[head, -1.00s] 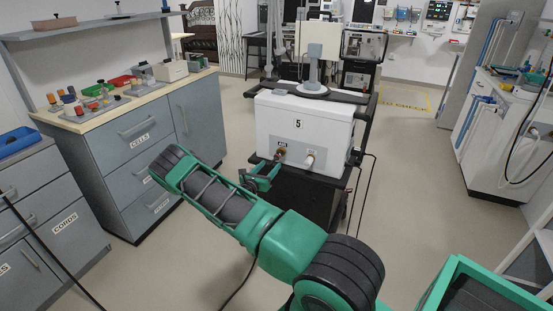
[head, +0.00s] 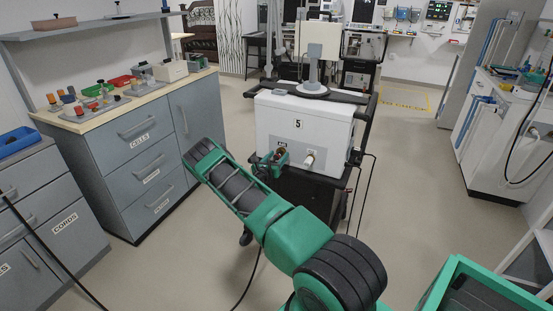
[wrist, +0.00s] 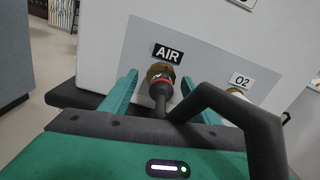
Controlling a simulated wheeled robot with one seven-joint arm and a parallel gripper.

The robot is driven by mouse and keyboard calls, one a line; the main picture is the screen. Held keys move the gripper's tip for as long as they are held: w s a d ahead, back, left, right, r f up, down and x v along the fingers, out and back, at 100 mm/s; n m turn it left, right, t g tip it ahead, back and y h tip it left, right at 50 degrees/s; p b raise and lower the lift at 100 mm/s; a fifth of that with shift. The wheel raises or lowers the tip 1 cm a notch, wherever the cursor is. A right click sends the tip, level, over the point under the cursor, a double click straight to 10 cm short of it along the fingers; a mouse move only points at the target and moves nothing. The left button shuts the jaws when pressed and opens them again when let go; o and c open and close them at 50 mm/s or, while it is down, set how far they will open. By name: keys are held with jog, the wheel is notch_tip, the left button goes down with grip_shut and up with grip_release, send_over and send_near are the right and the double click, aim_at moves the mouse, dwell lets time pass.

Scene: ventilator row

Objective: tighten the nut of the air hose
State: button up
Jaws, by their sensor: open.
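In the wrist view the brass air nut (wrist: 160,72) sits on the grey panel under the AIR label (wrist: 168,53). A dark hose end (wrist: 160,92) with a red ring joins it from below. My gripper (wrist: 160,90) is open, with one green finger left of the nut and one right of it. I see a gap on both sides, and cannot tell how deep the fingers reach. In the head view my gripper (head: 273,163) is at the front of the white ventilator unit (head: 325,135) marked 5, and mostly hides the nut.
The O2 outlet (head: 308,162) is close to the right of my gripper. A thick dark bent tube (wrist: 245,112) crosses the right finger in the wrist view. Blue-grey cabinets (head: 140,150) stand left. Open floor lies to the right of the cart.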

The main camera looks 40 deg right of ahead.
jog(key=c, duration=1)
